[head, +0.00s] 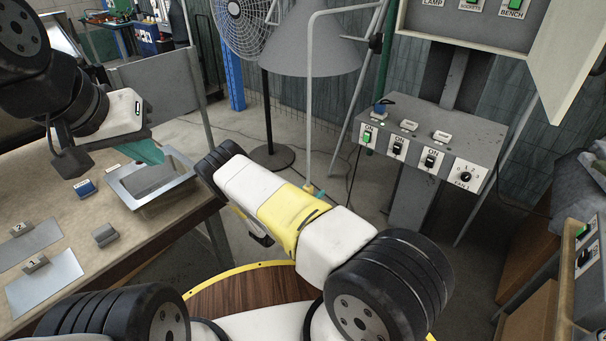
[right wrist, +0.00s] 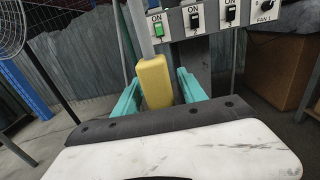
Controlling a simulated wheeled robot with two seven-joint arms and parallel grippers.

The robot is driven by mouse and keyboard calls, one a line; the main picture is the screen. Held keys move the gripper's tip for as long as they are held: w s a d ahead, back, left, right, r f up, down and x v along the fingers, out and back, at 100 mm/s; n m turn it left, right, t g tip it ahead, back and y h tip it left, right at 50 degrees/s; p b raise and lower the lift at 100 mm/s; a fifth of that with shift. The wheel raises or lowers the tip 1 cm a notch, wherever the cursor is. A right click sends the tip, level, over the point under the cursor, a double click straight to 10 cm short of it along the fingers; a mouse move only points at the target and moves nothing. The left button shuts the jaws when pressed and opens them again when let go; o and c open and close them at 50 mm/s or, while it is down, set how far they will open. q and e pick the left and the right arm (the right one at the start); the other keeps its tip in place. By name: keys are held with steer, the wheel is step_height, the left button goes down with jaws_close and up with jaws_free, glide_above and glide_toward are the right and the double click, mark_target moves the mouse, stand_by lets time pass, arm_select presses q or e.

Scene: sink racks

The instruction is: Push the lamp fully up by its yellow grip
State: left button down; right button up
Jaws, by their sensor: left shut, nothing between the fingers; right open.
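The lamp's grey cone shade (head: 335,55) is at the top middle of the head view, with a light upright pole in front of it. The yellow grip (right wrist: 153,78) is an upright block on that pole in the right wrist view. Only a bit of teal fingertip (head: 312,189) shows in the head view. My left gripper (head: 150,152) is shut and empty, above the sink bench.
A control box (head: 430,140) with switches stands right of the pole; its switches also show in the right wrist view. A bench (head: 120,225) with a metal basin (head: 165,200) is at the left. A fan (head: 243,25) stands behind. A cabinet door (head: 568,60) hangs open top right.

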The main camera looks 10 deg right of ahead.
steer(key=shift+w+d, duration=0.15)
steer(key=shift+d, duration=0.1)
jaws_close()
stand_by(1.4)
